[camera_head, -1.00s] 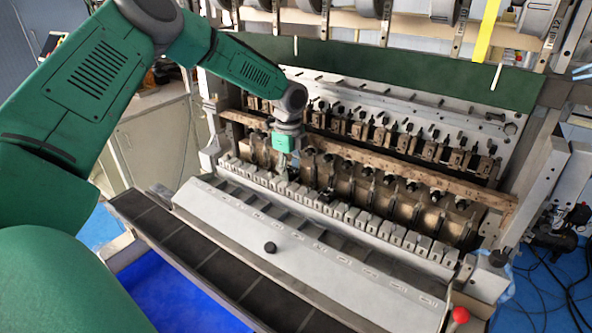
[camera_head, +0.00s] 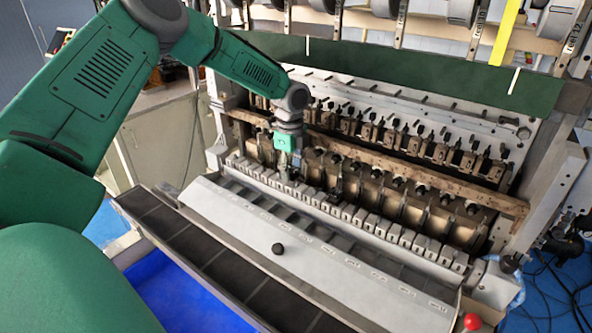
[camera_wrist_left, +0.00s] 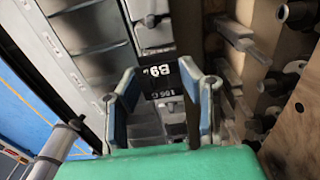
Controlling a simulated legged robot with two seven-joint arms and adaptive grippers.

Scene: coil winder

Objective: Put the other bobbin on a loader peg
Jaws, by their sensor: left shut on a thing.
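My left gripper (camera_head: 288,162) reaches down to the middle left of the machine, just above the row of grey blocks (camera_head: 345,210). In the left wrist view my left gripper (camera_wrist_left: 160,84) is shut on a dark piece (camera_wrist_left: 158,78) with white lettering, between its blue-grey fingers. I take this piece to be the bobbin, but its full shape is hidden. In the head view the fingertips and the held piece are too small to make out. Grey peg-like parts (camera_wrist_left: 243,38) stick out at the right of the wrist view; I cannot tell if they are loader pegs. My right gripper is not in view.
A long wooden bar (camera_head: 420,178) and dark mechanisms lie close behind the gripper. A dark segmented tray (camera_head: 215,255) runs along the front. A red ball (camera_head: 471,322) stands at the lower right.

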